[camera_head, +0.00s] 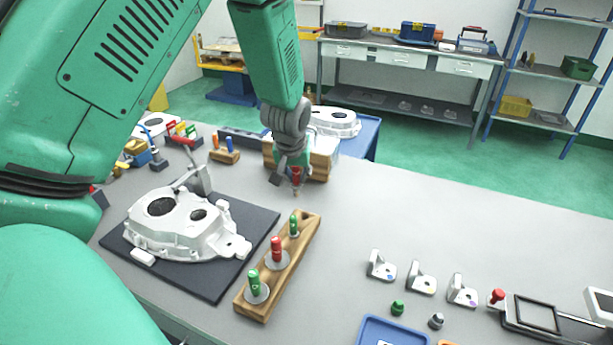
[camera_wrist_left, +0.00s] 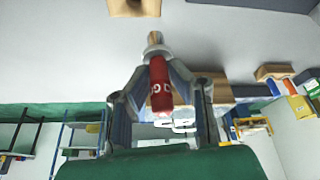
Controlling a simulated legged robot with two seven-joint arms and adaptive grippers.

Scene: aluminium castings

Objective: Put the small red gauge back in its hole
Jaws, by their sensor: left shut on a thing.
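The small red gauge (camera_head: 296,175) is held in my left gripper (camera_head: 290,178) above the table, beyond the far end of the wooden gauge block. In the left wrist view the red gauge (camera_wrist_left: 160,85) sits between the two fingers of my left gripper (camera_wrist_left: 162,90), its pale tip pointing away from the gripper. The wooden gauge block (camera_head: 262,299) holds a small green gauge (camera_head: 294,225), a larger red gauge (camera_head: 277,250) and a larger green gauge (camera_head: 254,283), all upright. A hole for the small red gauge cannot be made out clearly. My right gripper is not in view.
A white casting (camera_head: 180,228) lies on a dark mat (camera_head: 205,285) left of the block. Small brackets (camera_head: 381,266) and a blue tray (camera_head: 388,333) are at the right. A wooden stack (camera_head: 321,168) stands behind my gripper.

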